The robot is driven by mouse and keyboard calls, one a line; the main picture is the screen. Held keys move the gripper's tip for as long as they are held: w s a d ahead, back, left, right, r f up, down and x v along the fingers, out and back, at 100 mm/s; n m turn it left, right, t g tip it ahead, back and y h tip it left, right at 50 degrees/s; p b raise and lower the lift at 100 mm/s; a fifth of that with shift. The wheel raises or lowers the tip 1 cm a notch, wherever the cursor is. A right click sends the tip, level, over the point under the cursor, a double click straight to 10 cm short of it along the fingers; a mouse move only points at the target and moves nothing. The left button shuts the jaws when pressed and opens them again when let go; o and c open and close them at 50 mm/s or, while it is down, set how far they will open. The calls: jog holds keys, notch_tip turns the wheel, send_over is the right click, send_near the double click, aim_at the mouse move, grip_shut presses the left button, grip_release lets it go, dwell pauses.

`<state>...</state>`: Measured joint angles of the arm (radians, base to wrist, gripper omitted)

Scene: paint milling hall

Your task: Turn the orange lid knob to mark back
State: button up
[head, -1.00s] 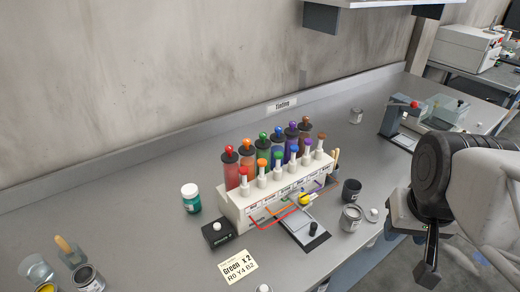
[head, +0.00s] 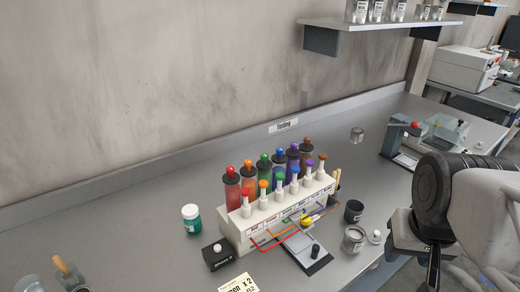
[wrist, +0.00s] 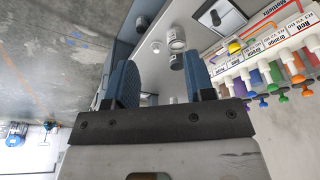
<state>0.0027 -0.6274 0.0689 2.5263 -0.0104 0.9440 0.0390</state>
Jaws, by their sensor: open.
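The tinting rack (head: 262,234) is a white block with a back row of coloured cylinders and a front row of white pumps with coloured tops. In the head view, the orange cylinder (head: 247,190), second from the left at the back, has a black lid with an orange knob (head: 248,170) on top. A front pump also has an orange top (head: 264,184). I cannot read any marks around the knob. My gripper (wrist: 164,80) is open and empty in the wrist view, well apart from the rack, which shows upside down at upper right. In the head view my arm is at the right.
A teal jar (head: 191,218) and a black box (head: 218,255) stand left of the rack. A dark cup (head: 353,211) and an open can (head: 353,239) stand right of it. A shelf (head: 375,23) with cans hangs above. The bench behind the rack is clear.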

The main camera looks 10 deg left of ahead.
jog(key=w+a+r+m, duration=0.3)
jog(key=w+a+m, duration=0.15)
jog(key=w, duration=0.35)
jog(key=r+m+g, duration=0.2)
jog(key=m+g, duration=0.1)
jog(key=m, duration=1)
send_over(247, 161)
jog(key=shift+f, duration=0.15)
jog(key=shift+f, duration=0.1)
jog(key=shift+f, duration=3.85)
